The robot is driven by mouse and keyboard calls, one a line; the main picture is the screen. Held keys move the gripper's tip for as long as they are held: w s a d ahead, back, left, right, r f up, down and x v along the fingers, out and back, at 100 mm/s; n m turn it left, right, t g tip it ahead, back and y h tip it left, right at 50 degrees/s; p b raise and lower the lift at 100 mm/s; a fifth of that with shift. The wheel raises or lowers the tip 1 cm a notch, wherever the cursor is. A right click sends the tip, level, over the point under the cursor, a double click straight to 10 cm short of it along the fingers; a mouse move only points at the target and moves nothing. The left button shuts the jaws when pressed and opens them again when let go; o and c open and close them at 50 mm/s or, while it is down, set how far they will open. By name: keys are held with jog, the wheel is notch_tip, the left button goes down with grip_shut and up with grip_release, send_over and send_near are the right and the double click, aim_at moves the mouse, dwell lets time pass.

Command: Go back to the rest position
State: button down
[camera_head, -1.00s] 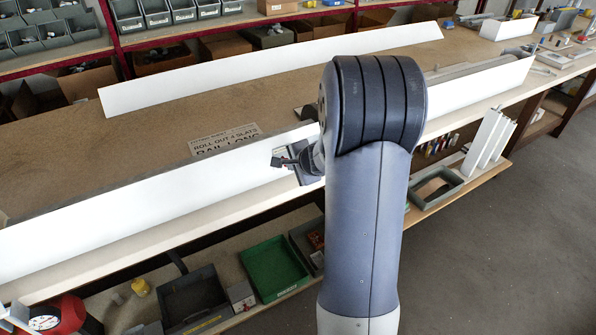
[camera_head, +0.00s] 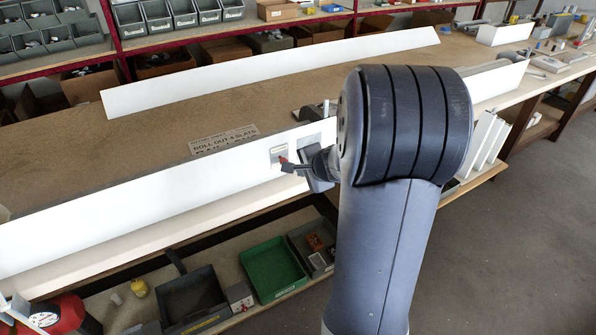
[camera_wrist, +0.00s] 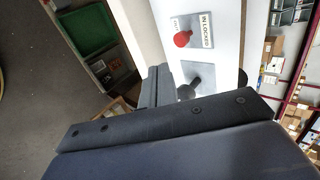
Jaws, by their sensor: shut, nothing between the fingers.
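My gripper (camera_head: 290,168) is shut and empty, in front of the long white profile on the bench. My dark fingers also show in the wrist view (camera_wrist: 154,86). A small plate (camera_head: 279,151) with a red knob (camera_head: 283,160) is on the profile's face, close by the fingertips in the head view. In the wrist view the red knob (camera_wrist: 181,39) stands clear of the fingers, beside a label that reads "IN LOCKED" (camera_wrist: 206,30). My arm hides part of the profile.
A second white profile (camera_head: 250,72) lies farther back on the brown bench (camera_head: 120,150). Below are a green tray (camera_head: 272,268), a dark bin (camera_head: 190,300) and a red round object (camera_head: 62,316). Short white pieces (camera_head: 483,142) stand at right. Grey floor (camera_head: 530,230) is clear.

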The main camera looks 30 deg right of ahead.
jog(key=shift+v, duration=2.7)
